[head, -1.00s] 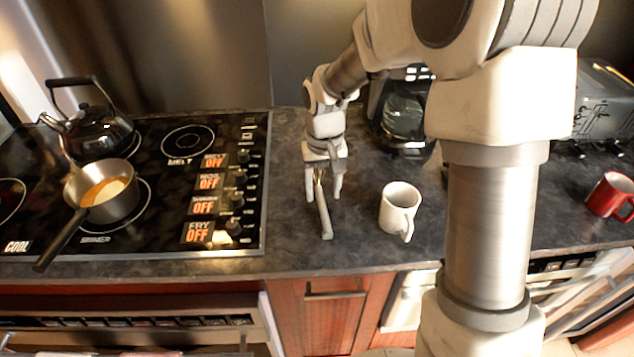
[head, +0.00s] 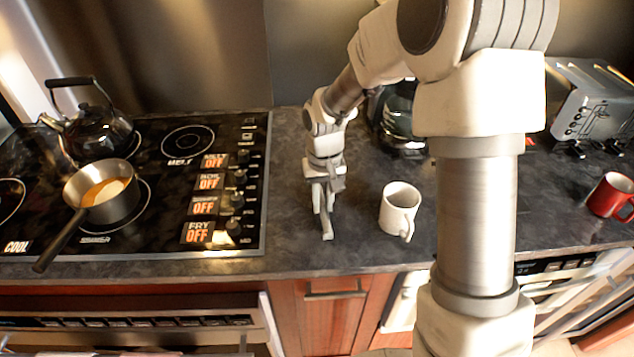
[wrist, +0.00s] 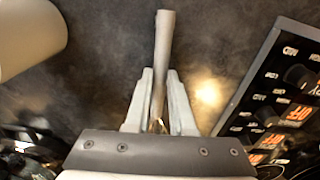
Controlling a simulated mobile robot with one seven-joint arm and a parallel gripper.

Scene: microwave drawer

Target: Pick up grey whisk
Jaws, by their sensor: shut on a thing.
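The grey whisk (head: 327,228) is on the dark countertop between the stove and a white mug. Its handle points toward the counter's front edge in the head view. My gripper (head: 323,208) is down at the counter with its fingers around the whisk. In the wrist view the whisk's handle (wrist: 164,50) runs up between the two fingers of my gripper (wrist: 160,100), which are shut on it. The whisk's far end is hidden by the gripper. I cannot tell whether the whisk is touching the counter.
The white mug (head: 399,208) stands just right of the gripper. The black stove (head: 160,225) with a pot (head: 104,193) and kettle (head: 88,131) is on the left. A coffee maker (head: 400,118), toaster (head: 592,105) and red mug (head: 610,196) are behind and right.

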